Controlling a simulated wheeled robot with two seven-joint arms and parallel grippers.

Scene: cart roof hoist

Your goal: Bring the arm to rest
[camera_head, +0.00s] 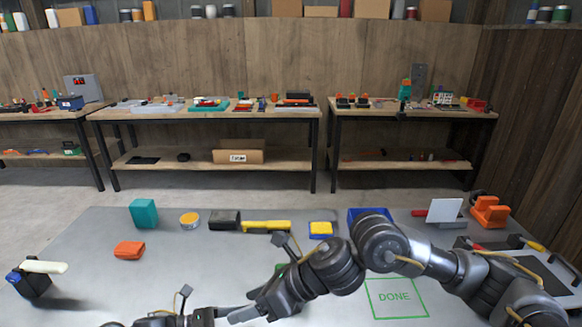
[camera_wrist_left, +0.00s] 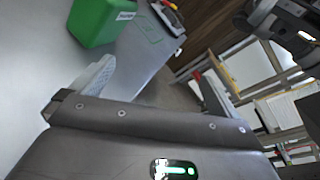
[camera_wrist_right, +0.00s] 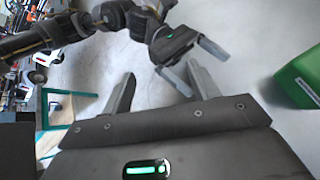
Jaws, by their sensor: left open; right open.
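My right arm comes in from the right over the grey table (camera_head: 90,235) and bends down to the left in the head view. Its gripper (camera_head: 243,304) is low near the front of the table. In the right wrist view my right gripper (camera_wrist_right: 165,84) has its fingers apart with nothing between them. My left gripper (camera_wrist_left: 152,88) is open and empty in the left wrist view. It also shows close ahead in the right wrist view (camera_wrist_right: 198,60). In the head view the left arm is mostly cut off by the bottom edge.
A green box (camera_wrist_left: 98,22) stands near both grippers; my right arm mostly hides it in the head view. A green DONE outline (camera_head: 395,297) is marked on the table. A teal block (camera_head: 144,213), a yellow-handled tool (camera_head: 265,226) and an orange block (camera_head: 129,250) lie farther back.

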